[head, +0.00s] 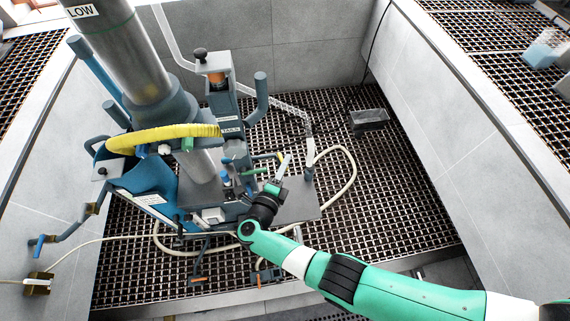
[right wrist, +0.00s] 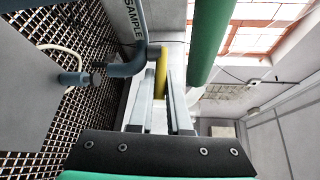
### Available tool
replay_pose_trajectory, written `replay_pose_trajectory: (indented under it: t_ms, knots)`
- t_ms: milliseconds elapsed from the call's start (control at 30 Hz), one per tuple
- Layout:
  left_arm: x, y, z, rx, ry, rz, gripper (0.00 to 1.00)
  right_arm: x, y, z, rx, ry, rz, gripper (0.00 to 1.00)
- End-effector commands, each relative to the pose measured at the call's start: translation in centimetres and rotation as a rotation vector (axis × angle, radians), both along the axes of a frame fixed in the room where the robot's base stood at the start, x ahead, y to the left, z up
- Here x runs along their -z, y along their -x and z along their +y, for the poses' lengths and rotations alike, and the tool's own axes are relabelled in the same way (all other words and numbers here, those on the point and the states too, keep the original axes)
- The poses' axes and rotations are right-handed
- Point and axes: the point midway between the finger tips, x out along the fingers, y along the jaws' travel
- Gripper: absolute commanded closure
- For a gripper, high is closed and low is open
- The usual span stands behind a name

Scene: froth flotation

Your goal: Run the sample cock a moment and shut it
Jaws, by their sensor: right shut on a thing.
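My right gripper (head: 283,168) reaches in from the right to the front right of the flotation machine. In the right wrist view its two straight fingers (right wrist: 165,105) are closed on the yellow lever (right wrist: 161,75) of the sample cock. The cock's blue-grey bent pipe (right wrist: 128,67) runs beside the fingers, under a plate marked SAMPLE (right wrist: 130,18). Its end (right wrist: 75,78) points left, over the floor grating. I cannot tell whether anything flows from it. In the head view the lever is small and partly hidden by the gripper. My left gripper is not in view.
A green bar (right wrist: 209,40) passes close to the fingers in the right wrist view. A cream hose (head: 352,178) loops over the grating.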

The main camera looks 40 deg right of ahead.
Motion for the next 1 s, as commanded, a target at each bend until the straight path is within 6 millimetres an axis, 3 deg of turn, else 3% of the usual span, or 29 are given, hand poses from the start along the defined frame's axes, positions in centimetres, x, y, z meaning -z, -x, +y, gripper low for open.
replay_pose_trajectory:
  t_ms: [33,167,667,833,1000]
  knots:
    - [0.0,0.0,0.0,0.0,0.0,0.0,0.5,0.1,0.0,0.0,-0.002,-0.002,0.0,0.79]
    - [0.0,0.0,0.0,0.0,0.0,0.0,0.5,0.1,0.0,0.0,-0.002,-0.001,0.0,0.55]
    - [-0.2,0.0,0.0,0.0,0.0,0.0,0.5,0.1,0.0,-0.1,-0.007,-0.002,0.003,0.54]
    - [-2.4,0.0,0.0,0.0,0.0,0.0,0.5,-0.4,0.3,-0.4,-0.071,-0.003,0.006,0.54]
    - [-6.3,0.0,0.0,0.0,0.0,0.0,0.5,-0.9,0.5,-1.2,-0.239,-0.001,0.008,0.54]
